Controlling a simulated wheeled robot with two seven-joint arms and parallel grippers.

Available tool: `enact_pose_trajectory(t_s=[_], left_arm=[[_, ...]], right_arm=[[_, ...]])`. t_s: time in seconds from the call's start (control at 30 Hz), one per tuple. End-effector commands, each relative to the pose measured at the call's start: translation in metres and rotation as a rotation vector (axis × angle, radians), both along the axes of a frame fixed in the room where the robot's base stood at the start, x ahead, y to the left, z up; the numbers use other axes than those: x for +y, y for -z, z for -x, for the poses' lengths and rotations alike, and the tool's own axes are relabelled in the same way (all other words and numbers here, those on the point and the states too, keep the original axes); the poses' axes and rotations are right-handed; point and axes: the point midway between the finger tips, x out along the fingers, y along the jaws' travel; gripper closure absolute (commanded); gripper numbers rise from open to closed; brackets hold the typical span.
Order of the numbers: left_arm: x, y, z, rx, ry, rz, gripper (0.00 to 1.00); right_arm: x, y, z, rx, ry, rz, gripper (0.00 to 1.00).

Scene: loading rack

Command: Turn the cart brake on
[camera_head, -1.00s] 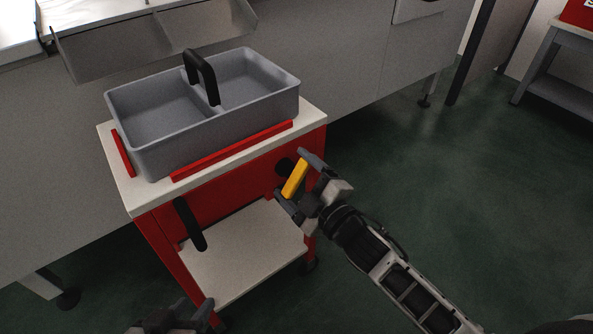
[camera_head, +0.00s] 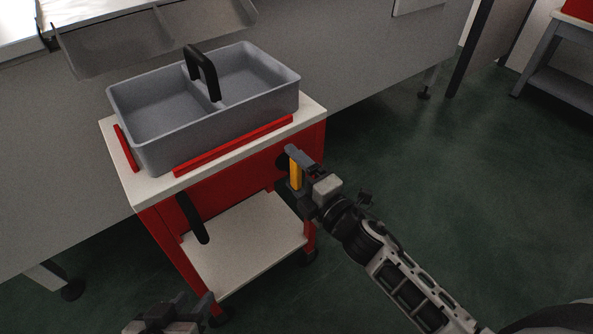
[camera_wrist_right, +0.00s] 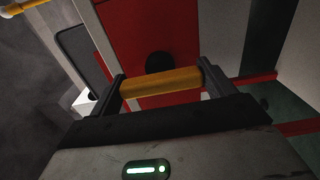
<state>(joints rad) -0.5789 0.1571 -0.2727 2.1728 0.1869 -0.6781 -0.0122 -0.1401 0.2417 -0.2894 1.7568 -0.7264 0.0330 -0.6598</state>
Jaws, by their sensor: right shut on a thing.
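The red cart (camera_head: 170,240) has a white top and a lower white shelf. A yellow brake handle (camera_head: 296,174) sits at the right end of its front, near a round black hub. My right gripper (camera_head: 294,177) is shut on the handle, one finger at each end. In the right wrist view, the yellow handle (camera_wrist_right: 162,82) spans between the dark fingertips, with the black hub (camera_wrist_right: 160,62) behind it on the red panel. In the head view the handle stands nearly upright. My left gripper (camera_head: 172,318) is at the bottom edge, partly cut off and away from the cart's handles.
A grey two-compartment tray (camera_head: 160,150) with a black handle sits on the cart top between red strips. A black cart handle (camera_head: 192,218) is at the front left. A grey rack (camera_head: 380,70) stands behind.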

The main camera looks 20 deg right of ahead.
Motion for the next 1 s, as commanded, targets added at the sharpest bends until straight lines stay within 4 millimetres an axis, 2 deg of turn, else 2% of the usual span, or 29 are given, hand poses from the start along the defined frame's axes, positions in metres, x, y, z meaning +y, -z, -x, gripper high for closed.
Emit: enact_pose_trajectory(t_s=[0.47,0.5,0.53,0.83,1.0], left_arm=[[0.0,-0.002,-0.002,-0.006,-0.001,0.0,0.63],[0.0,-0.002,-0.002,-0.006,-0.001,0.0,0.63],[0.0,-0.002,-0.003,-0.006,-0.001,0.0,0.63],[0.0,-0.003,-0.003,-0.006,-0.001,0.0,0.63],[0.0,-0.005,-0.003,-0.009,-0.001,-0.001,0.63]], right_arm=[[0.0,0.0,0.0,-0.006,0.0,0.016,0.41],[0.0,0.0,0.0,-0.006,0.0,0.016,0.07],[0.0,0.0,0.0,-0.005,0.0,0.015,0.0],[-0.001,0.0,0.003,-0.003,0.0,0.013,0.0],[-0.009,0.001,0.025,0.0,0.001,0.012,0.0]])
